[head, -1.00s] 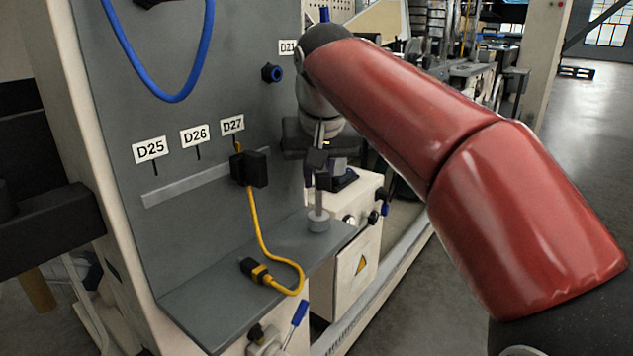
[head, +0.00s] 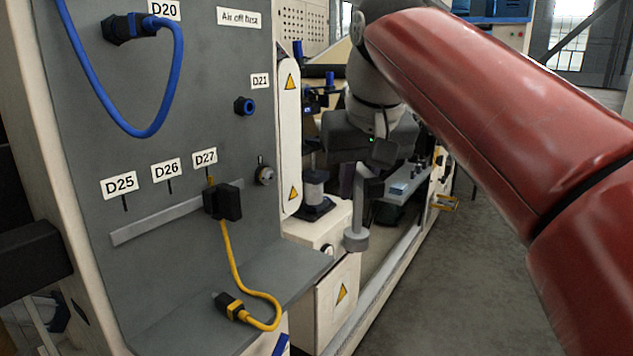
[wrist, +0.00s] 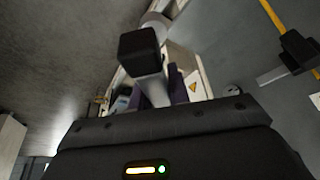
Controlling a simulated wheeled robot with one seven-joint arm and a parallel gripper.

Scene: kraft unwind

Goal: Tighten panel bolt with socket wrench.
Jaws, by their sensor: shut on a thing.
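My gripper (head: 362,172) is in front of the machine, to the right of the grey panel (head: 150,230), and is shut on the socket wrench. The wrench (head: 361,208) is a grey bar hanging down, with a round socket end (head: 355,242) and a black block near the gripper. In the wrist view the black block (wrist: 139,48) hides part of the wrench bar (wrist: 152,90). A small silver round bolt (head: 264,175) is on the panel right of the D27 label. The wrench is clear of the bolt.
A black plug (head: 222,203) with a yellow cable is on the panel, and its other end rests on the grey shelf (head: 190,318). A blue cable (head: 178,80) loops at upper left. Open floor lies right.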

